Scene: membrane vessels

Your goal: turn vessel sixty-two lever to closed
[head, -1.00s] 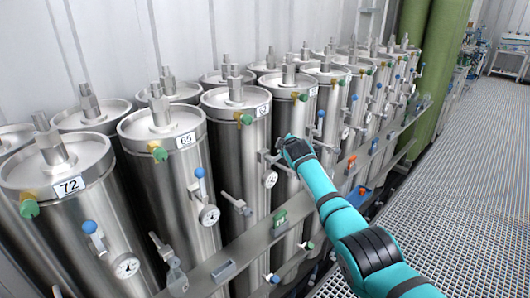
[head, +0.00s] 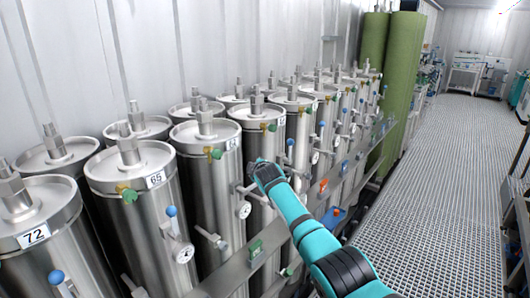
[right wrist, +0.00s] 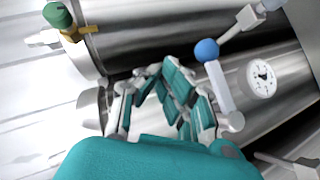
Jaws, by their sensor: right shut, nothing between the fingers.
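Vessel sixty-two (head: 205,165) is a steel cylinder; its tag (head: 232,143) is small and hard to read in the head view. Its round gauge (head: 243,209) shows just below my right gripper (head: 256,166), and no blue knob of this vessel shows there. In the right wrist view, my right gripper (right wrist: 160,82) has its fingertips together and is empty. A lever with a blue knob (right wrist: 206,50) and pale handle stands close beside its right finger; I cannot tell if they touch. A gauge (right wrist: 262,78) sits right of the lever. My left gripper is not in view.
Vessels seventy-two (head: 35,237) and sixty-five (head: 135,185) stand in front, with blue-knobbed levers (head: 171,211). More vessels line the wall behind. A metal rail (head: 245,262) runs along their fronts. The grated floor (head: 430,200) at the right is clear.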

